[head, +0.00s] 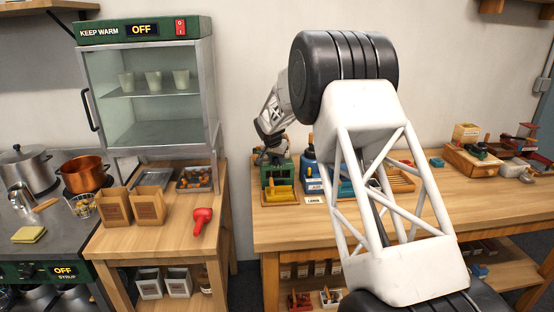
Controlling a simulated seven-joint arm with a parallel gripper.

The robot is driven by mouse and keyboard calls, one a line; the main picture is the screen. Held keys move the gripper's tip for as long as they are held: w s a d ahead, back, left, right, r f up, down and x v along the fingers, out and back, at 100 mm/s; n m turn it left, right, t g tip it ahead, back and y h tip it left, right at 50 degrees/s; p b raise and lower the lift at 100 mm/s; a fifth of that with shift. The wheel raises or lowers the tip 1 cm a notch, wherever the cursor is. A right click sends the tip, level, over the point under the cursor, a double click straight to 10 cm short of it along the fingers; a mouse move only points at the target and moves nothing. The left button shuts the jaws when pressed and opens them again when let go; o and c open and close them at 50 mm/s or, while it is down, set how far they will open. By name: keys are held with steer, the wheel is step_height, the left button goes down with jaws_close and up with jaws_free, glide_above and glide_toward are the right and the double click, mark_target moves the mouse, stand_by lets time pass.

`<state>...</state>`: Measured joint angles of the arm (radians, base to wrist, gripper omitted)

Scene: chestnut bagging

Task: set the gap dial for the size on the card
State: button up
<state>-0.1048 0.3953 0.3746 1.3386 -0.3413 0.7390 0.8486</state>
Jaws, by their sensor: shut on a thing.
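My gripper (268,157) points down at the top of a small green machine (267,174) on the right-hand bench. It is shut on what seems to be the gap dial there. The dial is hidden by the fingers, and its setting cannot be read. A yellow tray or scoop (282,194) sits at the machine's front. A small white card (314,200) lies at the bench's front edge, to the right of the machine. Its tiny print seems to read LARGE.
A blue device (311,170) stands just right of the green machine, partly behind my arm. A glass warming cabinet (150,90), paper bags (149,207) and a red tool (202,220) are on the left bench. Pots stand far left.

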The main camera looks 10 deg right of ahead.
steer(key=o, duration=0.6)
steer(key=shift+n, duration=0.6)
steer(key=shift+d+n+t+y, duration=0.15)
steer(key=shift+n+y, duration=0.3)
steer(key=shift+n, duration=0.5)
steer(key=shift+a+n+t+y, duration=0.15)
steer(key=shift+n+y, duration=0.3)
steer(key=shift+n, duration=0.5)
steer(key=shift+d+n+y, duration=0.1)
steer(key=shift+n+y, duration=0.4)
steer(key=shift+n, duration=0.75)
steer(key=shift+d+n+y, duration=0.1)
steer(key=shift+n+y, duration=0.4)
steer(key=shift+n, duration=0.75)
